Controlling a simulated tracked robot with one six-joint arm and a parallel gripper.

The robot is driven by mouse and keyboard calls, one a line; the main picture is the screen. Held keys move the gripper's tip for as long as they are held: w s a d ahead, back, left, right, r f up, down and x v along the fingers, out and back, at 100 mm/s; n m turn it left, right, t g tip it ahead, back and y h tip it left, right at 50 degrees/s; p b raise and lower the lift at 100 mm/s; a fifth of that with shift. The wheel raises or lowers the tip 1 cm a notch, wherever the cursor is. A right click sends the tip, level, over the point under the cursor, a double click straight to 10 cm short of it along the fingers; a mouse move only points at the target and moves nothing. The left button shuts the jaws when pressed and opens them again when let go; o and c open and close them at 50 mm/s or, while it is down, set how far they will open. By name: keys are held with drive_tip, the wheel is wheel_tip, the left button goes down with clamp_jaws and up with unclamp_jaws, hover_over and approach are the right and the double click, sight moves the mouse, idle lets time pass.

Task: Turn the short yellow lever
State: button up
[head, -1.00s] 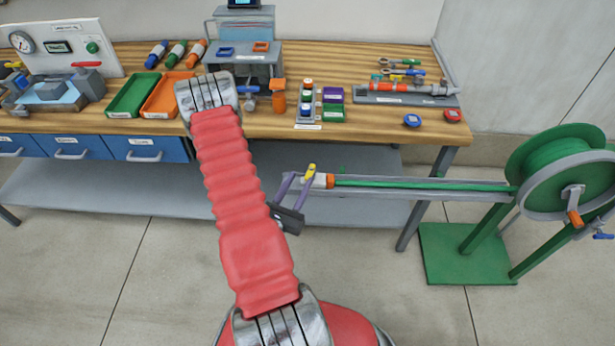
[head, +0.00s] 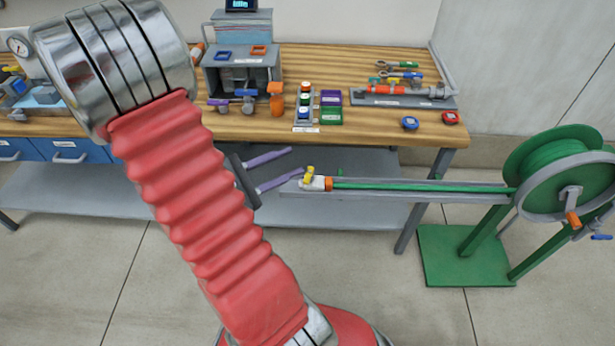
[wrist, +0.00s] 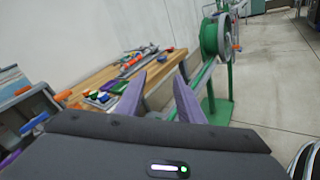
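The short yellow lever (head: 309,173) sits on the white-and-orange fitting (head: 320,183) at the left end of the green hose (head: 420,186). My gripper (head: 297,161) has two purple fingers, spread apart with nothing between them. It is just left of the lever, with the lower fingertip close beside it in the head view; I cannot tell if they touch. In the wrist view my gripper (wrist: 160,75) is also open and empty. The lever cannot be made out there; the right finger may hide it.
The hose lies along a grey rail (head: 450,194) that runs to a green reel (head: 560,165) on a green stand (head: 465,255). A wooden workbench (head: 365,133) with tools, valves and bins stands behind. The floor in front is clear.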

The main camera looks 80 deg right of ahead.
drive_tip(key=w+a+r+m+t+y, duration=0.15)
drive_tip(key=w+a+t+y, duration=0.3)
drive_tip(key=a, duration=0.65)
drive_tip(key=w+a+r+m+t+y, duration=0.1)
drive_tip(key=w+a+m+t+y, duration=0.35)
drive_tip(key=a, duration=0.65)
drive_tip(key=w+a+r+t+y, duration=0.2)
drive_tip(key=w+a+r+t, duration=0.2)
drive_tip(key=a, duration=0.3)
drive_tip(key=w+a+r+n+t+y, duration=0.1)
drive_tip(key=w+a+r+t+y, duration=0.1)
drive_tip(key=a, duration=0.5)
wheel_tip(320, 180, up, 2)
drive_tip(key=shift+w+a+r+n+t, duration=0.1)
drive_tip(key=shift+w+a+n+t, duration=0.25)
drive_tip(key=shift+w+t, duration=0.6)
drive_tip(key=shift+c, duration=0.4)
